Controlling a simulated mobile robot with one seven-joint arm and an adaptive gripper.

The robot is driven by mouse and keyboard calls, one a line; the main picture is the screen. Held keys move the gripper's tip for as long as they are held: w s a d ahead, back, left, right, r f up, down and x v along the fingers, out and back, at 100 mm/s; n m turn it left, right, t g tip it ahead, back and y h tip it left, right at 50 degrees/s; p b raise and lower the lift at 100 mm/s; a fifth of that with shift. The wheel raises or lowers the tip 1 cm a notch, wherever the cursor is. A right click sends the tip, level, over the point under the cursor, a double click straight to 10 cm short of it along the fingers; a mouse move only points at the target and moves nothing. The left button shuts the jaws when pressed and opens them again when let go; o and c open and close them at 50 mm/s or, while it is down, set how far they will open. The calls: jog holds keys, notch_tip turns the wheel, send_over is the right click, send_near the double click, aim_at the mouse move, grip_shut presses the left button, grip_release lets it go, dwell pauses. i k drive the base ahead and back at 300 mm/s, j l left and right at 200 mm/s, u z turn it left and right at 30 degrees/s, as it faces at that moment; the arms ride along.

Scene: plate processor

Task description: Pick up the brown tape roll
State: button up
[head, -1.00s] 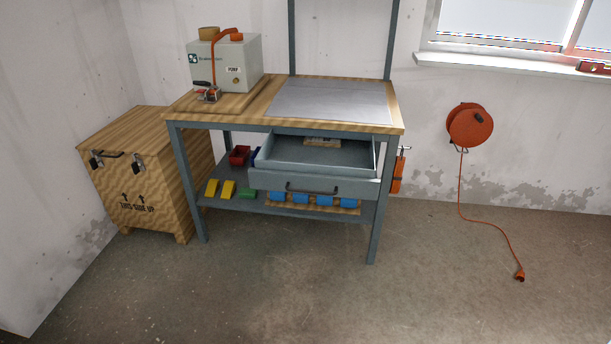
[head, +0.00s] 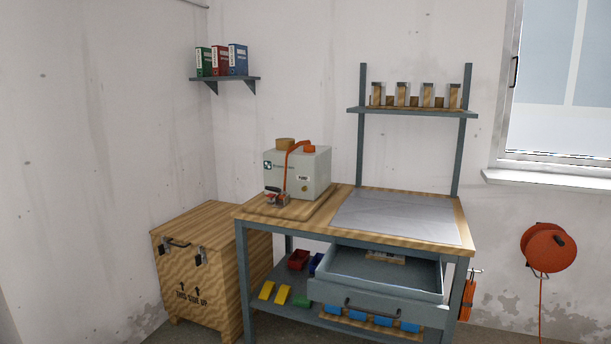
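A brown, roll-shaped thing (head: 285,144), likely the tape roll, sits on top of the grey box-shaped machine (head: 318,172) at the back left of the workbench. It is small in the head view, and its lower part is partly hidden by an orange hose (head: 290,165) in front of it. My gripper does not show in the head view.
The workbench (head: 452,256) has a grey mat (head: 395,217) with clear room on it. Its drawer (head: 375,304) is pulled open. A wooden crate (head: 205,290) stands to the left. A shelf (head: 412,112) with several holders rises behind. An orange cable reel (head: 548,247) hangs right.

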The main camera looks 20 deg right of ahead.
aim_at(281, 144)
jog(key=i+l, duration=0.1)
jog(key=l, duration=0.2)
jog(key=i+l, duration=0.4)
jog(key=i+l+z, duration=0.15)
jog(key=i+l, duration=0.2)
jog(key=i, duration=0.2)
jog(key=i+j, duration=0.45)
jog(key=i+j+z, duration=0.1)
jog(key=i+j, duration=0.75)
jog(key=j, duration=0.2)
jog(key=i+j+z, duration=0.1)
jog(key=i+j, duration=0.7)
jog(key=j, duration=0.25)
jog(key=i+l, duration=0.75)
jog(key=l+z, duration=0.05)
